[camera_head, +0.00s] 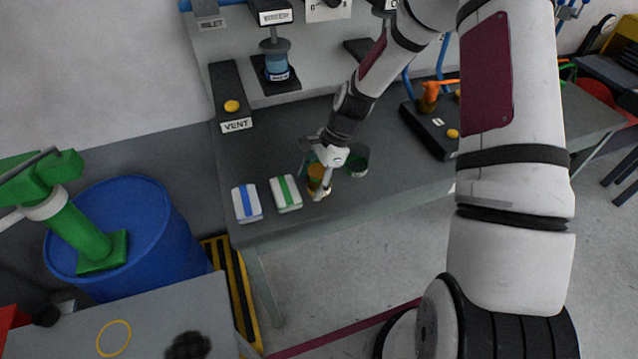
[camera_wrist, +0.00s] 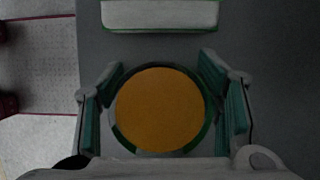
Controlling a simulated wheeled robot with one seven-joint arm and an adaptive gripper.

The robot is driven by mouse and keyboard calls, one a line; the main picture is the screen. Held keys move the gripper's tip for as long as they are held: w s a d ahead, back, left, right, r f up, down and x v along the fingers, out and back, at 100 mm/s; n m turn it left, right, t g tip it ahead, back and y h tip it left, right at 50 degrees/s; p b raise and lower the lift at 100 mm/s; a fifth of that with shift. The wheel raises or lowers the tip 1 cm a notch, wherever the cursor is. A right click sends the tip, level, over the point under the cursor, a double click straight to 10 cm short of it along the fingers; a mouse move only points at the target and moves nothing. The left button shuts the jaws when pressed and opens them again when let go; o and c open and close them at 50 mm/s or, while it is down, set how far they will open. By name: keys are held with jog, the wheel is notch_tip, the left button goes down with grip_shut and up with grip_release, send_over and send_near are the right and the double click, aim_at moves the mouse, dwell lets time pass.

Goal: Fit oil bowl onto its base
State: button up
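A round amber-topped bowl (camera_head: 317,174) stands on the grey bench beside the green-striped box, partly hidden by my gripper. In the wrist view the amber disc (camera_wrist: 160,108) fills the middle, with green and pale parts around its edge. My gripper (camera_wrist: 161,92) points down over it, one teal-padded finger on each side. The pads are close to its edge; whether they touch it is unclear. A dark green round vessel (camera_head: 357,161) stands just right of my gripper in the head view. Which piece is the base is not clear.
A green-striped box (camera_head: 286,193) and a blue-striped box (camera_head: 246,203) lie left of the bowl; the green-striped one also shows in the wrist view (camera_wrist: 160,16). A black VENT panel (camera_head: 230,98) lies behind. A black device (camera_head: 430,129) stands right. The bench front edge is close.

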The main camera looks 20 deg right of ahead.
aim_at(311, 185)
jog(key=c, duration=0.9)
jog(key=shift+r, duration=0.15)
